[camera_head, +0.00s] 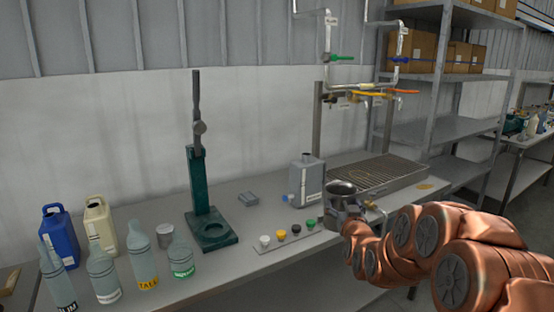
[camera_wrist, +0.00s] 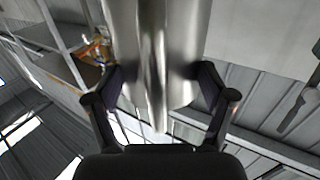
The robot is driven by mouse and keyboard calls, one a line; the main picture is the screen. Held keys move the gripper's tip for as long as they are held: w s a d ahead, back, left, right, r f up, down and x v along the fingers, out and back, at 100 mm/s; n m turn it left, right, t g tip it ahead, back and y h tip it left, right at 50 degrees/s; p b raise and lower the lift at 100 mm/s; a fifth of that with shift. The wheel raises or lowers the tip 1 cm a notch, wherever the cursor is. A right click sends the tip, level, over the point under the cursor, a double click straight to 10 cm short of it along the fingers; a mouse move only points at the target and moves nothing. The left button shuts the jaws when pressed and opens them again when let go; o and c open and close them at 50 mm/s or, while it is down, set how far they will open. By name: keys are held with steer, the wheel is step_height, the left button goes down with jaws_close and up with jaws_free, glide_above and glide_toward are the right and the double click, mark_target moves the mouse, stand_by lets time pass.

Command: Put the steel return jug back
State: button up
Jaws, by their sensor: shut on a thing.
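The steel return jug (camera_head: 342,188) is in my gripper (camera_head: 348,208), at the front edge of the bench in the head view. Its round open mouth faces up and it looks roughly upright. In the wrist view the jug's shiny steel side (camera_wrist: 158,50) fills the space between the two dark fingers, which press on it from both sides. Its lower part is hidden by my gripper and arm in the head view. I cannot tell whether it touches the bench.
A grated drain tray (camera_head: 375,174) lies behind, under pipes with coloured valves (camera_head: 370,93). A grey container (camera_head: 306,181) and a strip of coloured knobs (camera_head: 288,238) stand left of the jug. A green press stand (camera_head: 207,205) and several bottles (camera_head: 103,275) are further left.

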mark_target(338, 197)
steer(key=shift+s+a+r+p, duration=0.1)
steer(key=shift+a+r+p, duration=0.05)
steer(key=shift+a+r, duration=0.4)
steer(key=shift+a+r+p, duration=0.15)
steer(key=shift+a+r, duration=0.15)
steer(key=shift+r, duration=0.45)
